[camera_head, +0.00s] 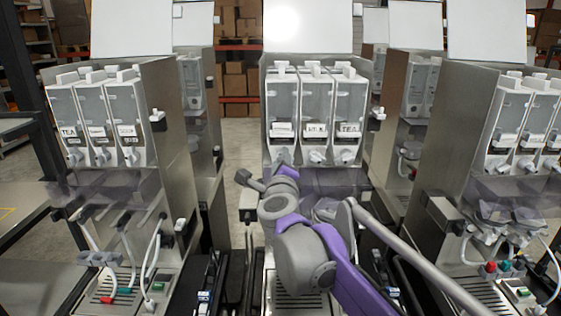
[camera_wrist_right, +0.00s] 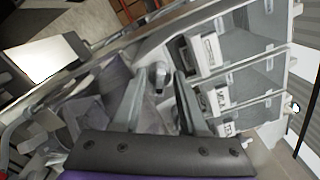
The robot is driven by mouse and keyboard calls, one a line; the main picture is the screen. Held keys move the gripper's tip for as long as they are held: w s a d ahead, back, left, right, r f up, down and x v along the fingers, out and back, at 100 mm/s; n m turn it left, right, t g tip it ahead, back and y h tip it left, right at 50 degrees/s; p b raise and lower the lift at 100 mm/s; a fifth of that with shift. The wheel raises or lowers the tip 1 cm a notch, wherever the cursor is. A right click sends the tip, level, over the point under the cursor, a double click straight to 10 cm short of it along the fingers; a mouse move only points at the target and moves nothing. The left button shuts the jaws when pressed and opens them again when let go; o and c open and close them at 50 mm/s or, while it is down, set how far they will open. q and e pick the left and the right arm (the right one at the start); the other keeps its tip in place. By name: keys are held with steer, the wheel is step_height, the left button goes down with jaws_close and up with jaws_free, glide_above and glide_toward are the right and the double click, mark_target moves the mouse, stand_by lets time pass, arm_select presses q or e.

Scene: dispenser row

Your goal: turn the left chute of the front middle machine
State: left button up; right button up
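The front middle machine (camera_head: 316,72) holds three grey canisters side by side, each with a label and a chute at its foot. Its left canister (camera_head: 283,104) stands upright. The left chute, low on that canister, is mostly covered by my right gripper (camera_head: 284,163) in the head view. In the right wrist view, a round grey chute (camera_wrist_right: 158,74) shows between the two fingertips of my right gripper (camera_wrist_right: 160,84). The fingers are apart, one on each side of it; I cannot tell whether they touch it. My left gripper is not in view.
The middle chute (camera_head: 317,156) and right chute (camera_head: 346,156) sit close beside the left one. Similar machines stand at left (camera_head: 160,120) and right (camera_head: 470,120), with more behind. A translucent purple cover (camera_head: 335,180) lies below the chutes.

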jaws_close()
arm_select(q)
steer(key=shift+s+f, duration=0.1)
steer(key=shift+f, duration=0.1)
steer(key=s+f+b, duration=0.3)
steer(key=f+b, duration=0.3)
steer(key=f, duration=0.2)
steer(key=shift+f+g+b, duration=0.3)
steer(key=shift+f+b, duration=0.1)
arm_select(e)
steer(key=n, duration=2.3)
steer(key=shift+d+f+n, duration=0.15)
steer(key=shift+f+n, duration=0.15)
steer(key=shift+f, duration=0.05)
